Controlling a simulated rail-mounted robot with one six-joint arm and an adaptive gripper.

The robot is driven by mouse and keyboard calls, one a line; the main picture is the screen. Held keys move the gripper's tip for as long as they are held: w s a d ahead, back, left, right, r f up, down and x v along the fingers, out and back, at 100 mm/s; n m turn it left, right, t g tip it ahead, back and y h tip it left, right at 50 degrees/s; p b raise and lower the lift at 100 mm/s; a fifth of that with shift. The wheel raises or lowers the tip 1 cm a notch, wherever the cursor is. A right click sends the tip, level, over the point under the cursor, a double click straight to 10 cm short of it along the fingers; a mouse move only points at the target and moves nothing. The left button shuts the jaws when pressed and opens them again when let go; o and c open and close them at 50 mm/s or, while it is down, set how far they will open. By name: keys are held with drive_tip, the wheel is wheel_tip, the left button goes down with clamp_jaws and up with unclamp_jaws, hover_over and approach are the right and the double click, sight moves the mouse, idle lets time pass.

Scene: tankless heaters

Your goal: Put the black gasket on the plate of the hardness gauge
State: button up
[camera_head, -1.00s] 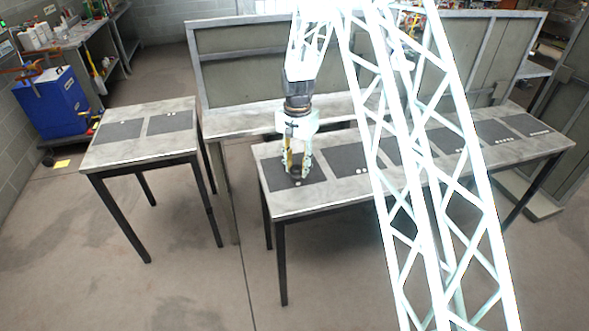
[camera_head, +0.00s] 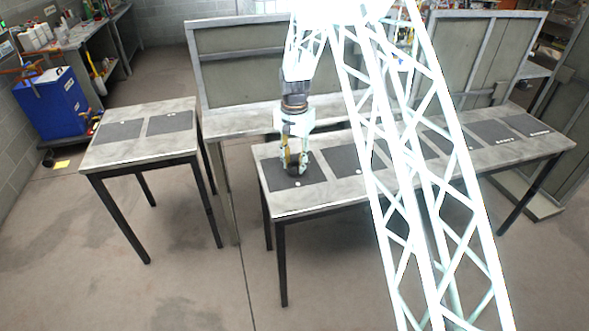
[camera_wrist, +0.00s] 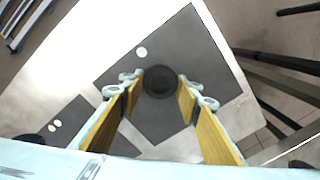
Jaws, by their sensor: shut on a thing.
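My gripper (camera_wrist: 160,88) has its yellow-padded fingers closed on a round black disc, the black gasket (camera_wrist: 159,81), which shows between the fingertips in the wrist view. In the head view, my gripper (camera_head: 294,165) is over the leftmost dark mat (camera_head: 282,180) of the long table, with the small dark gasket (camera_head: 293,170) at its tips. The gap between gasket and mat is hard to judge. I cannot make out a hardness gauge or its plate in either view.
The long table (camera_head: 345,187) carries a row of dark mats with white dots, partly hidden behind my white lattice arm. A smaller table (camera_head: 140,147) with two mats stands to the left. Grey panels (camera_head: 275,60) rise behind the long table. A blue cabinet (camera_head: 50,100) stands far left.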

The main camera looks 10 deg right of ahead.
sight(294, 165)
drive_tip(key=shift+f, duration=1.15)
drive_tip(key=shift+f, duration=0.15)
drive_tip(key=o, duration=0.8)
wheel_tip(294, 165, up, 12)
drive_tip(key=p, duration=0.1)
drive_tip(key=shift+r, duration=0.2)
drive_tip(key=shift+r, duration=0.1)
idle(0.4)
